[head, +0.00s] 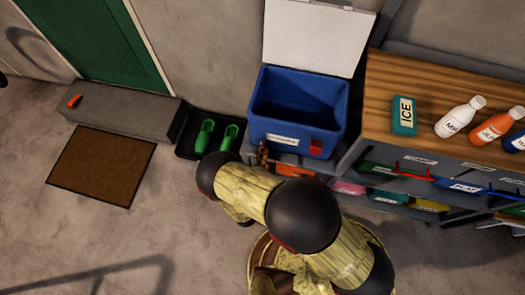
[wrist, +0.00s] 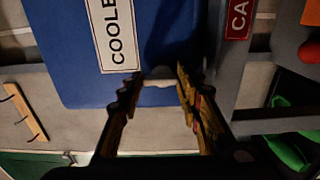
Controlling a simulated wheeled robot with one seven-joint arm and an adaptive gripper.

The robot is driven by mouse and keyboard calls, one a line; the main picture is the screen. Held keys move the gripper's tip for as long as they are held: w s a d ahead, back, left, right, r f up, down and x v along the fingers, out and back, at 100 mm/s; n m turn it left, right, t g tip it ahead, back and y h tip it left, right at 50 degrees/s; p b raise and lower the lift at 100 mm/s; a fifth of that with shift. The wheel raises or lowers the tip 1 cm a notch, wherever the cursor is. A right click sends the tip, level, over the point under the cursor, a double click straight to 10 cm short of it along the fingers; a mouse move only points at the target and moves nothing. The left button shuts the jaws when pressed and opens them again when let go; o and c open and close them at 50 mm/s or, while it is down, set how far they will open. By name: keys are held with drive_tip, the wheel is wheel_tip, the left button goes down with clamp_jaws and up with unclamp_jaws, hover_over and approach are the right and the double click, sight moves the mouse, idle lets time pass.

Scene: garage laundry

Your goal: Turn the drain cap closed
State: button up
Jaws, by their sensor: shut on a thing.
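The blue cooler (head: 300,110) stands open, its white lid (head: 315,35) raised at the back. Its blue wall and white "COOLE…" label (wrist: 112,35) fill the upper left of the wrist view. My gripper (head: 262,152) is low at the cooler's front left corner. In the wrist view its two fingers (wrist: 160,76) close on a small pale piece at the cooler's edge, apparently the drain cap (wrist: 158,82). The fingers and shadow hide most of it, so its turn angle cannot be read.
A wooden worktop (head: 385,80) on the right holds an ice pack (head: 404,115) and several bottles. Labelled bins sit below it. Green shoes (head: 204,137) stand in a black tray left of the cooler. A brown mat (head: 100,165) lies farther left; the floor around it is clear.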

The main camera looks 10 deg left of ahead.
idle(0.4)
drive_tip(key=o, duration=1.2)
drive_tip(key=shift+c, duration=0.2)
drive_tip(key=shift+s, duration=0.15)
drive_tip(key=s, duration=0.7)
drive_tip(key=shift+a, duration=0.3)
drive_tip(key=shift+s, duration=0.1)
